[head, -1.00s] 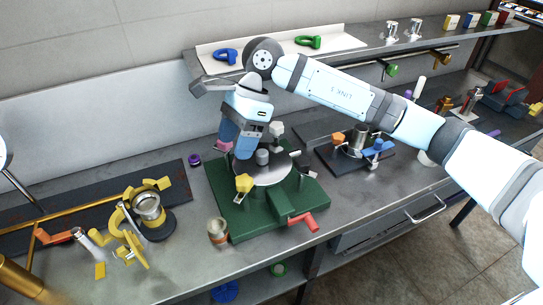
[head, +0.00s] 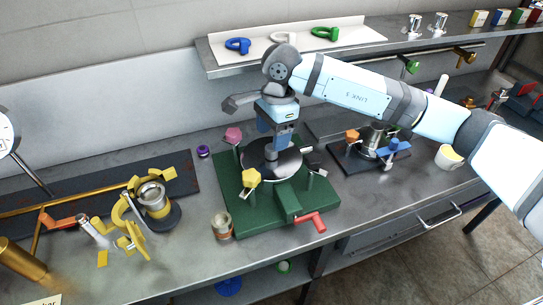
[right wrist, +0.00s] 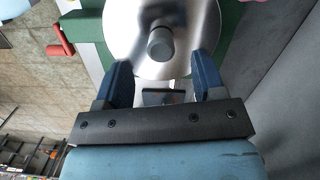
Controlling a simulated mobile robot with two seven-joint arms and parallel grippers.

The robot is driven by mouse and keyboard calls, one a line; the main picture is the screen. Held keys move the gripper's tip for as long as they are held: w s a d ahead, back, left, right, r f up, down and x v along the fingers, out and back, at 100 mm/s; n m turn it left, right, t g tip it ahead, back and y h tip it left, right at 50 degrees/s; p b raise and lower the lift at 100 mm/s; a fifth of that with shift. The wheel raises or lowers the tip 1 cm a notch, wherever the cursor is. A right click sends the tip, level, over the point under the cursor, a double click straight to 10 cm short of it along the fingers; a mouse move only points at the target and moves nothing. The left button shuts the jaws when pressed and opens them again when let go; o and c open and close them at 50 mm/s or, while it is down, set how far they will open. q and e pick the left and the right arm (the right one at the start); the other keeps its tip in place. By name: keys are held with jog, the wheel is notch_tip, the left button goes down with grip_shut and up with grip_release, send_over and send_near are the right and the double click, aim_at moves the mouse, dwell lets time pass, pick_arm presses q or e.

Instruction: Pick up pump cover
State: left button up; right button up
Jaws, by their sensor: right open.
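The pump cover, a round polished metal disc with a grey central knob, sits on the green pump base (head: 238,205). In the head view the cover (head: 258,165) is partly hidden by my right gripper (head: 277,148), which points down over it. In the right wrist view the cover (right wrist: 125,25) and its knob (right wrist: 160,44) lie just beyond the fingers. My right gripper (right wrist: 163,68) is open there, with two blue fingers spread apart and nothing between them. The knob lines up with the gap. Whether the fingertips touch the cover I cannot tell. My left gripper is not in view.
Clamps with yellow (head: 251,178) and pink (head: 233,135) knobs stand around the cover. A red handle (head: 311,222) sticks out in front. A can (head: 222,226) stands at the left corner. Another fixture (head: 343,158) is to the right; a shelf (head: 350,52) runs behind.

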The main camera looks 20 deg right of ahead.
aim_at(272, 154)
notch_tip(272, 154, down, 5)
jog(key=shift+a+p, duration=0.1)
jog(key=shift+p, duration=0.2)
jog(key=c, duration=1.1)
jog(key=shift+r, duration=0.1)
grip_shut()
jog(key=shift+r, duration=0.1)
